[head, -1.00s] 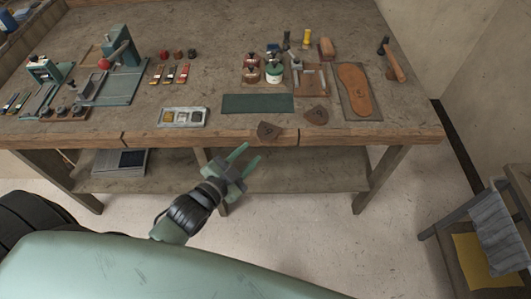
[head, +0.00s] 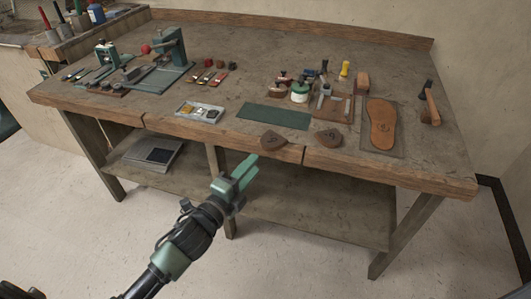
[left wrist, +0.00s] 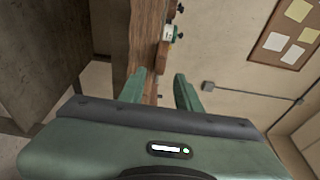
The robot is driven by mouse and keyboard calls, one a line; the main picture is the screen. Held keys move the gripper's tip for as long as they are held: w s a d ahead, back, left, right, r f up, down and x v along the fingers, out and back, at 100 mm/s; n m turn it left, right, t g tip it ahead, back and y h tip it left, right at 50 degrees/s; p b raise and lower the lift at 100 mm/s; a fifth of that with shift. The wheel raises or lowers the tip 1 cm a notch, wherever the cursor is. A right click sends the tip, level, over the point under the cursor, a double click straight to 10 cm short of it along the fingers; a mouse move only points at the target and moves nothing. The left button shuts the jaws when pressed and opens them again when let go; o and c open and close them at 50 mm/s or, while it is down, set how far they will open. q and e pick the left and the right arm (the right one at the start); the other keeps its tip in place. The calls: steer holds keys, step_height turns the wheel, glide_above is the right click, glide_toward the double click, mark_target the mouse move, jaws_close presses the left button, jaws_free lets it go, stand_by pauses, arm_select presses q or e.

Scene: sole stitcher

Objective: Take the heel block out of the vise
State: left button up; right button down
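I cannot clearly single out the vise or a heel block in it. A small green clamp-like device (head: 105,53) stands at the bench's far left, with a pale piece in its upper part. Beside it stands a taller green machine (head: 172,46) with a red knob. My left gripper (head: 245,168) is in front of that edge, apart from everything. In the left wrist view the left gripper's fingers (left wrist: 160,84) are apart with nothing between them. My right gripper is not in view.
A lower shelf (head: 310,205) lies under the bench. The floor in front is clear.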

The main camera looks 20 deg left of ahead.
mark_target(267, 150)
arm_select(q)
steer(key=x, duration=0.6)
steer(key=shift+d+b, duration=0.1)
steer(key=shift+b, duration=0.25)
steer(key=shift+w+d, duration=0.2)
steer(key=shift+w, duration=0.5)
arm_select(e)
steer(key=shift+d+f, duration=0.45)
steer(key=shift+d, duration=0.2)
arm_select(q)
jaws_close()
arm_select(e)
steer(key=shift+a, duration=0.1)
